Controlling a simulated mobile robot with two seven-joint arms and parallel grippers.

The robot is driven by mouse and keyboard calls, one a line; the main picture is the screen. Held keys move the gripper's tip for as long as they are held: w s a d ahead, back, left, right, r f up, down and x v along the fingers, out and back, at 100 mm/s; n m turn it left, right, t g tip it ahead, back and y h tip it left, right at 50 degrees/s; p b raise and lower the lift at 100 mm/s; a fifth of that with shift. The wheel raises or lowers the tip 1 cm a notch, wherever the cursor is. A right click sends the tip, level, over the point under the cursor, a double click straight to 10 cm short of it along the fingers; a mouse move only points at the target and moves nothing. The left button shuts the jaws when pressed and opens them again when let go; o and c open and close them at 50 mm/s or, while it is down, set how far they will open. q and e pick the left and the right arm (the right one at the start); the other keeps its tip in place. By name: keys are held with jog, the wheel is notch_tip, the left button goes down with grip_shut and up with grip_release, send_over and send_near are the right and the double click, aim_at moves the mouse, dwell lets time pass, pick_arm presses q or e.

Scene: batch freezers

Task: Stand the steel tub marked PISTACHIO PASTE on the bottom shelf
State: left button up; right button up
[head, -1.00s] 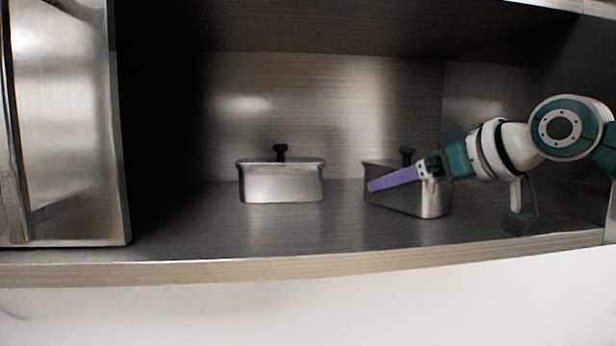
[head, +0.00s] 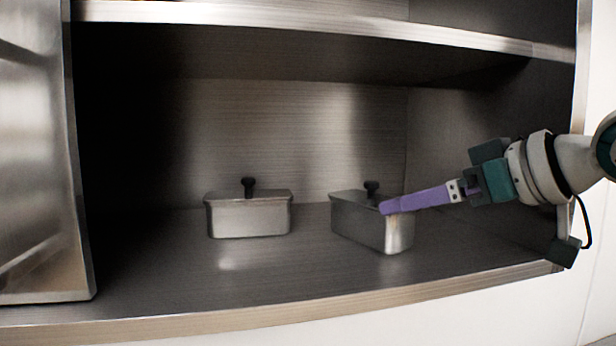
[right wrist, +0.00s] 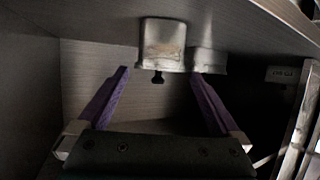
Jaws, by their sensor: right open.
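Two lidded steel tubs with black knobs stand upright on the lowest shelf in view (head: 150,275). The left tub (head: 248,218) is near the middle; the right tub (head: 358,222) stands turned at an angle. No PISTACHIO PASTE marking is readable on either. My right gripper (head: 384,208) comes in from the right, its purple fingers overlapping the right tub's upper right part in the head view. In the right wrist view the fingers (right wrist: 160,73) are spread and empty, with a tub (right wrist: 163,45) ahead between them and another tub behind it. My left gripper is out of view.
An upper shelf edge (head: 330,28) runs above the tubs. A steel door (head: 35,160) stands at the left. The cabinet's right wall (head: 455,145) is beyond my arm. The shelf is clear left of the left tub and in front of both.

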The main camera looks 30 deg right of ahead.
jog(key=shift+p+v, duration=0.65)
jog(key=shift+v, duration=0.6)
jog(key=shift+s, duration=0.1)
